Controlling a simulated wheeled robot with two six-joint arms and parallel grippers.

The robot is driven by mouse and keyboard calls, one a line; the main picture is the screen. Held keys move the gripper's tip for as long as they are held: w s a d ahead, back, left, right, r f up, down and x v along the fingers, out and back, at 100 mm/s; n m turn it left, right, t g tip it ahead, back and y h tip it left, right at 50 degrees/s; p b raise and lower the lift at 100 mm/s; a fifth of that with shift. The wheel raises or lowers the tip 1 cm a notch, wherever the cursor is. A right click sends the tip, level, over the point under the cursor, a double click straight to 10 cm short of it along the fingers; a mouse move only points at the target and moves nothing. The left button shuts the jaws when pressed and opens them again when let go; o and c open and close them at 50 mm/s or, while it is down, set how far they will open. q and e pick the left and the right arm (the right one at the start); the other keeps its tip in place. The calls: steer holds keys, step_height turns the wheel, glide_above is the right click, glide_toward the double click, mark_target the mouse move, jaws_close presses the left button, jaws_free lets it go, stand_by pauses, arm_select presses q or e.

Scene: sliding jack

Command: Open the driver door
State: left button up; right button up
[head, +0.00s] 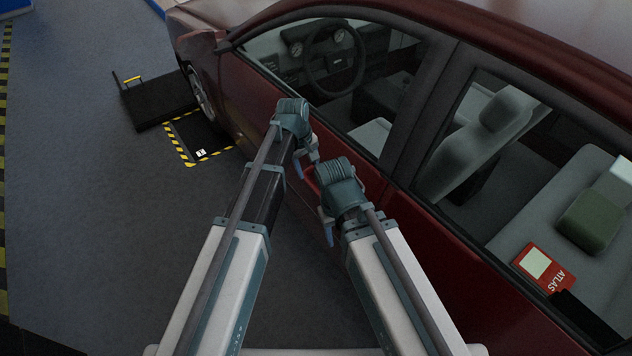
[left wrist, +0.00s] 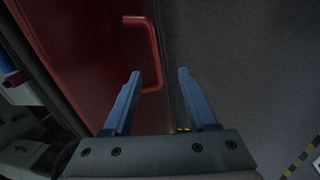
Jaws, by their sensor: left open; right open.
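The driver door (head: 252,112) is the dark red front door of the car in the head view, and it looks closed. Its red bar handle (left wrist: 154,50) shows in the left wrist view, with its lower end between the fingertips in the picture. My left gripper (head: 306,164) is open beside the door. Its two blue fingers (left wrist: 159,74) are apart, and I cannot tell whether they touch the handle. My right gripper (head: 328,232) is open and empty, lower down near the rear door. My grippers hide most of the handle in the head view.
A black ramp-like block (head: 155,97) with a yellow handle and a yellow-black marked floor square (head: 200,138) lie by the front wheel (head: 202,97). A red atlas (head: 543,264) lies on the rear seat. Bare grey floor (head: 90,230) is free at left.

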mark_target(316, 189)
arm_select(q)
steer(key=shift+n, duration=0.4)
steer(key=w+f+b, duration=0.1)
steer(key=f+b, duration=0.3)
steer(key=w+d+f+b, duration=0.1)
steer(key=f+b, duration=0.4)
steer(key=w+d+f+b, duration=0.1)
steer(key=f+b, duration=0.3)
steer(key=shift+d+f+b, duration=0.1)
steer(key=shift+f+b, duration=0.05)
steer(key=shift+b, duration=0.2)
jaws_close()
stand_by(1.0)
